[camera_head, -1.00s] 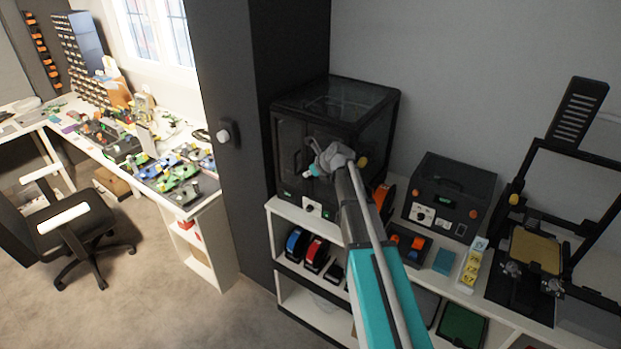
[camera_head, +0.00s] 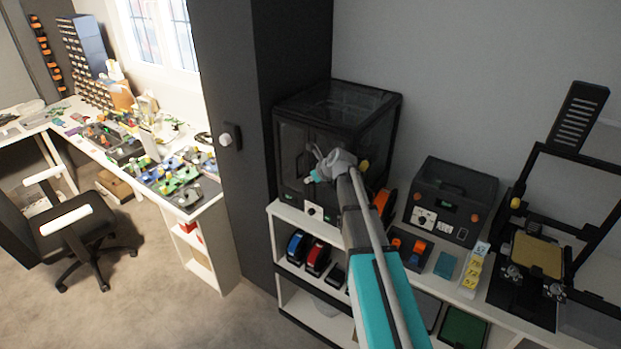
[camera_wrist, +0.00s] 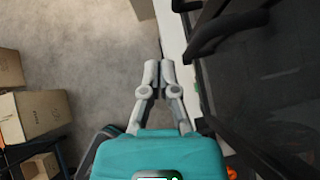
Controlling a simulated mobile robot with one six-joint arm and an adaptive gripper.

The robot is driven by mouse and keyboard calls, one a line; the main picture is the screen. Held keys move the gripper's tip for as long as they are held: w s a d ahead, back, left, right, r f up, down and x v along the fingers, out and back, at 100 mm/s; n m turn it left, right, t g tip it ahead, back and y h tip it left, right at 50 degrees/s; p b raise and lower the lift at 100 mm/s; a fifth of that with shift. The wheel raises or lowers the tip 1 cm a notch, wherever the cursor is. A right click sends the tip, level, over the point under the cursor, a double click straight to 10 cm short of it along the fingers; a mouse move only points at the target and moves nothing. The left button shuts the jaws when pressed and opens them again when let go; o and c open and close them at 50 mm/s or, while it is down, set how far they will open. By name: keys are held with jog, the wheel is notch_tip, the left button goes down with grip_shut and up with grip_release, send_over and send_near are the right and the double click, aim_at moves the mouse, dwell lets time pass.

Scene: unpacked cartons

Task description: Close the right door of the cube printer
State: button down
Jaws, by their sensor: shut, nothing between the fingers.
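The cube printer (camera_head: 293,150) is a black, box-shaped enclosure with dark clear panels, standing on the white shelf unit. My gripper (camera_head: 314,176) is in front of its front face, with the fingers pointing left. My gripper and arm cover much of the right door, so I cannot tell from the head view how far it stands open. In the wrist view, my gripper (camera_wrist: 159,72) is shut and empty over the floor. A dark panel of the printer (camera_wrist: 275,95) fills the right side there, with a curved black handle (camera_wrist: 228,28), apart from the fingers.
A tall dark cabinet (camera_head: 238,200) stands just left of the printer. Orange spools (camera_head: 384,202) and a dark control box (camera_head: 448,205) are to its right. Cardboard boxes (camera_wrist: 35,115) lie on the floor at left in the wrist view.

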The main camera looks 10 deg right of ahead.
jog(key=s+a+r+p, duration=0.2)
jog(key=s+r+p, duration=0.5)
jog(key=s, duration=0.2)
dwell(0.4)
jog(key=shift+a, duration=0.1)
dwell(0.4)
jog(key=s+a+f+n+g+h+b, duration=0.1)
jog(key=s+f+n+g+h+b, duration=0.3)
jog(key=s+f+n+b, duration=1.1)
jog(key=shift+s+f+n+g+h, duration=0.4)
jog(key=shift+s+f+n+g, duration=2.2)
jog(key=shift+n, duration=4.7)
jog(key=s+t, duration=0.1)
jog(key=s, duration=0.1)
jog(key=shift+s+a+f+t, duration=0.1)
jog(key=shift+s+t, duration=0.2)
jog(key=shift+s, duration=0.05)
